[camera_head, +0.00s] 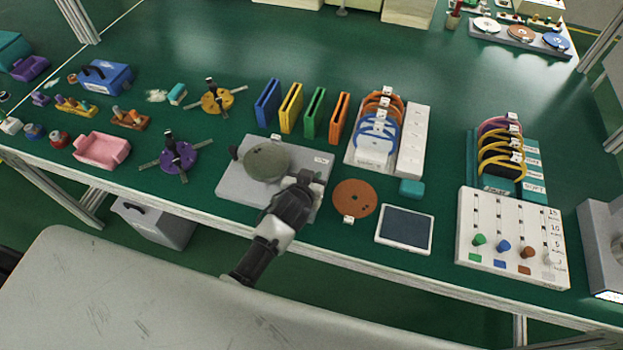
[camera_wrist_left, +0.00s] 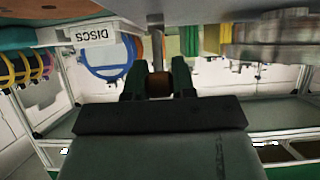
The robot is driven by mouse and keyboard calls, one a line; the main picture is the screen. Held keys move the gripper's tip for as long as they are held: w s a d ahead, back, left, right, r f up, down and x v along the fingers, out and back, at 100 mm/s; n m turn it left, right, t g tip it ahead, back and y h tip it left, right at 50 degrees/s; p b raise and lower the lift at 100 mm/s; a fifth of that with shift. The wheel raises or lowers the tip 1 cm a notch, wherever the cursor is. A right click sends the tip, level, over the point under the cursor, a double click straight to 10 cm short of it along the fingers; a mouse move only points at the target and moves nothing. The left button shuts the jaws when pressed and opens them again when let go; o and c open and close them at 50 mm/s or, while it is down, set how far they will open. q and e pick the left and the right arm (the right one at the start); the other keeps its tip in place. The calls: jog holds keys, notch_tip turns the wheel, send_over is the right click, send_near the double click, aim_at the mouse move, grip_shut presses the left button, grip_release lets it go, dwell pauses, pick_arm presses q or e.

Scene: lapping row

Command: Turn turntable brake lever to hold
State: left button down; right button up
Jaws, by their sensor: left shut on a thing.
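The turntable is a round grey-green disc (camera_head: 265,162) on a grey base plate (camera_head: 236,188) at the front of the green bench. My left gripper (camera_head: 306,180) is over the right part of the base plate, beside the disc. In the left wrist view my left gripper (camera_wrist_left: 159,82) is shut on the brown knob (camera_wrist_left: 159,86) of the brake lever, with one dark finger on each side. The lever's thin metal rod (camera_wrist_left: 157,50) shows beyond the knob. In the head view the gripper hides the lever, so its setting cannot be told. My right gripper is not in view.
A brown disc (camera_head: 354,198) and a dark-screened tablet (camera_head: 404,229) lie right of the base plate. Coloured upright holders (camera_head: 291,108) and a disc rack (camera_head: 412,140) stand behind. A purple three-armed fixture (camera_head: 177,157) is to the left. The bench behind the holders is clear.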

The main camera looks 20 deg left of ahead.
pick_arm(q)
jog(key=shift+s+t+b, duration=0.1)
jog(key=shift+t+b, duration=0.25)
jog(key=shift+t, duration=0.05)
jog(key=shift+r, duration=0.1)
jog(key=c, duration=0.9)
grip_release()
jog(key=v, duration=1)
jog(key=shift+s+b, duration=0.3)
jog(key=shift+s, duration=0.1)
